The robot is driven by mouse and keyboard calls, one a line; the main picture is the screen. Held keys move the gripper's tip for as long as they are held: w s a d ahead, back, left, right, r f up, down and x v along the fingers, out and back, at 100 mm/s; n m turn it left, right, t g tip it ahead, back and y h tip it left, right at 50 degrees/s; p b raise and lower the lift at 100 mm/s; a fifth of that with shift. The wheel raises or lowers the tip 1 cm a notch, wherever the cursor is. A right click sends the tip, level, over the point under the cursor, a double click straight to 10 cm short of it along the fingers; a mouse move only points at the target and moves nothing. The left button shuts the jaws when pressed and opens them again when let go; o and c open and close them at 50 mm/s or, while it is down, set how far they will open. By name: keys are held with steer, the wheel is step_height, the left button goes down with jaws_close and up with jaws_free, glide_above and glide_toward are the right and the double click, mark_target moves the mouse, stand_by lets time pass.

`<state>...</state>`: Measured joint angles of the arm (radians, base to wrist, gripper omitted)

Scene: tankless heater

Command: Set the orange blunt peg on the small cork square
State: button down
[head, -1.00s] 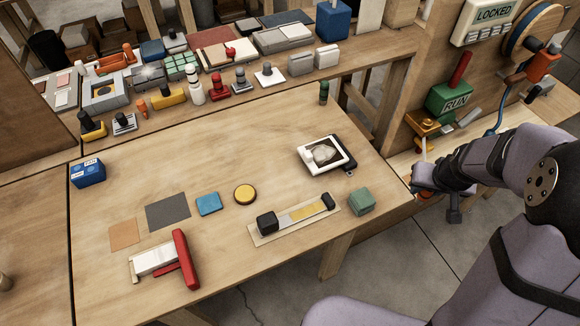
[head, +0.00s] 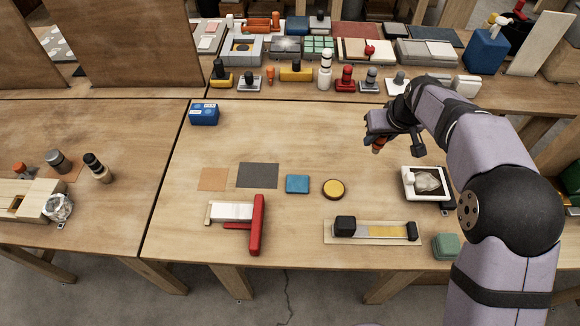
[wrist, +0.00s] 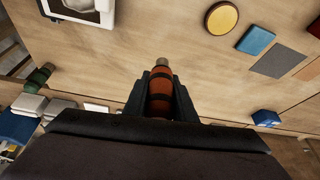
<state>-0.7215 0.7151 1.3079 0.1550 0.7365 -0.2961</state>
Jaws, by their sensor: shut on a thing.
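My gripper (head: 380,138) is over the back right part of the main table, shut on an orange peg (wrist: 160,88). In the wrist view the peg lies between the two dark fingers, with dark bands and a greyish-tan tip pointing away from the palm. In the head view only a small orange bit of it shows below the fingers. A small tan, cork-coloured square (head: 213,179) lies flat and bare on the table, well to the left of my gripper. It shows partly at the right edge of the wrist view (wrist: 309,70).
A dark grey mat (head: 258,175), a blue pad (head: 297,184) and a yellow disc (head: 333,189) lie right of the square. A red-handled white tool (head: 237,213) is in front, a blue box (head: 204,114) behind. The table between gripper and box is clear.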

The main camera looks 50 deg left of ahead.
steer(key=s+a+n+g, duration=0.1)
steer(key=s+a+n, duration=0.3)
steer(key=s+a, duration=1.1)
steer(key=n+g, duration=0.2)
steer(key=n, duration=0.1)
glide_above(216, 182)
steer(key=d, duration=0.2)
steer(key=shift+y, duration=0.3)
steer(key=shift+s+a+f+p, duration=0.15)
steer(key=shift+f+p, duration=0.2)
steer(key=shift+f, duration=2.25)
steer(key=shift+w+a+f+p, duration=0.1)
steer(key=shift+f+p, duration=0.25)
steer(key=shift+f, duration=2.45)
steer(key=shift+f, duration=0.25)
steer(key=c, duration=1.5)
jaws_free()
steer(key=shift+o, duration=0.2)
steer(key=shift+r, duration=0.1)
